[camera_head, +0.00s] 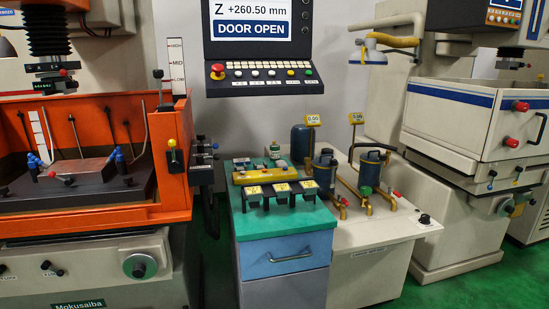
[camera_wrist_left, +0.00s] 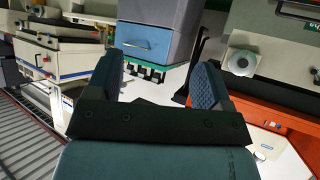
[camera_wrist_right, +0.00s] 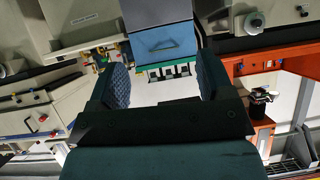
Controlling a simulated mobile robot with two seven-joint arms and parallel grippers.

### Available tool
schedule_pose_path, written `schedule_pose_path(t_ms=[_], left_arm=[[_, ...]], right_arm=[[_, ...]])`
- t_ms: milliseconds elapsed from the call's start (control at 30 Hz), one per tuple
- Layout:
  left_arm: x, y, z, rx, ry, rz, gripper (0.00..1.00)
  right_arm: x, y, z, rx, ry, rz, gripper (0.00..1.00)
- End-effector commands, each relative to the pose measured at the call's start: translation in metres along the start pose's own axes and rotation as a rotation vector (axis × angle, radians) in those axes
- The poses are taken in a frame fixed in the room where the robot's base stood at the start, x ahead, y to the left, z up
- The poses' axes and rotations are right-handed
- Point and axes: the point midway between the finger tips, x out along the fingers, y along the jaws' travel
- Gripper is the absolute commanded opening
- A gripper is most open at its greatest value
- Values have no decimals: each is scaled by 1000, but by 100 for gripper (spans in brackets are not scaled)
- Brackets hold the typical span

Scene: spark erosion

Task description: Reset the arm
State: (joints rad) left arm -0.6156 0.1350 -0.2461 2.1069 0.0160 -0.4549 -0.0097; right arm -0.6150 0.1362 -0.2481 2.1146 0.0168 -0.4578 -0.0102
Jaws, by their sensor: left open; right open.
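My left gripper (camera_wrist_left: 165,85) shows in the left wrist view with its two fingers spread apart and nothing between them. My right gripper (camera_wrist_right: 158,85) shows in the right wrist view, also spread and empty. Neither gripper nor arm is in the head view. Both wrist views look past the fingers, upside down, at the blue-grey drawer cabinet, which shows in the left wrist view (camera_wrist_left: 148,40) and the right wrist view (camera_wrist_right: 163,42). Neither gripper touches anything visible.
The blue-grey cabinet (camera_head: 285,258) with a green top stands in the middle. An orange machine tank (camera_head: 95,225) is at left. A filter unit (camera_head: 375,235) with dark canisters and a white machine (camera_head: 465,130) are at right. A control panel (camera_head: 260,75) reading "DOOR OPEN" hangs above.

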Motion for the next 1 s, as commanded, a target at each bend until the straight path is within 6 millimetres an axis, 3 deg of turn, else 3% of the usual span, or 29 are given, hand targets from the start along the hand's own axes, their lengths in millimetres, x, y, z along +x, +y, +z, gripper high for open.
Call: schedule_pose_path(t_ms=[33, 400, 633, 1000], left_arm=[[-15, 0, -23, 2, -5, -2, 74], [-59, -3, -78, 14, -28, -18, 74], [-69, -4, -88, 18, -35, -22, 74], [-69, -5, -87, 18, -36, -23, 74]], right_arm=[[-16, -1, -24, -1, -2, 2, 74], [-58, 4, -78, -13, -24, 20, 74], [-68, 8, -87, -17, -35, 30, 74], [-66, 6, -80, -17, -46, 26, 74]])
